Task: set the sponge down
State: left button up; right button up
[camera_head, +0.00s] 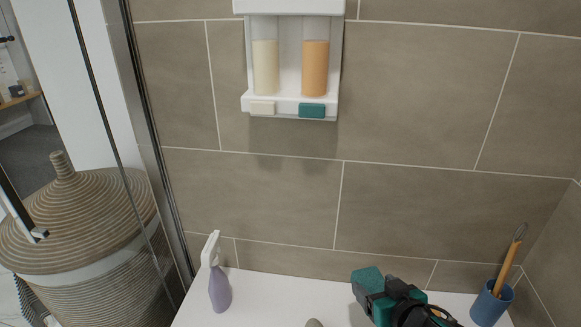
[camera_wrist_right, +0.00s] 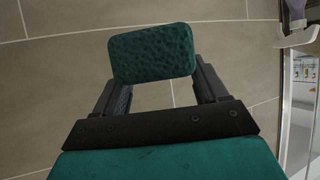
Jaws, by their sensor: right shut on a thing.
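The sponge (camera_wrist_right: 152,54) is a dark green, pitted block held between the two fingertips of my right gripper (camera_wrist_right: 153,80) in the right wrist view. In the head view the sponge (camera_head: 368,279) shows at the end of my right gripper (camera_head: 376,289), over the white ledge (camera_head: 262,290) at the bottom of the picture. From these views I cannot tell whether the sponge touches the ledge. My left gripper is not in view.
A purple spray bottle (camera_head: 219,287) stands at the ledge's left part. A blue cup (camera_head: 490,305) with an orange-handled tool (camera_head: 508,262) stands at the right. A dispenser (camera_head: 290,107) hangs on the tiled wall. A wicker basket (camera_head: 85,240) is beyond the glass at left.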

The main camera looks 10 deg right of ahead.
pick_arm(q)
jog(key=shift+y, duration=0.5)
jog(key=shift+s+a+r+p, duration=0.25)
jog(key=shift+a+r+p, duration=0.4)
jog(key=shift+p, duration=0.7)
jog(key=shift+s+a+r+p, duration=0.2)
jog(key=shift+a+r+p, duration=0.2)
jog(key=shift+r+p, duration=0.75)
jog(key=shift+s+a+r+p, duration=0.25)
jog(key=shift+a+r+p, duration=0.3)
jog(key=shift+p, duration=1)
pick_arm(e)
jog(key=s+a+r, duration=0.1)
jog(key=s+r, duration=0.1)
jog(key=r, duration=1)
jog(key=s+a+r+m+h, duration=0.1)
jog(key=s+a+r, duration=0.1)
jog(key=r, duration=1)
jog(key=shift+s+m, duration=0.3)
jog(key=shift+s, duration=0.1)
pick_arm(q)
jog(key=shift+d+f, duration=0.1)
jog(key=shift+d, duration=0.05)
pick_arm(e)
jog(key=shift+a, duration=0.1)
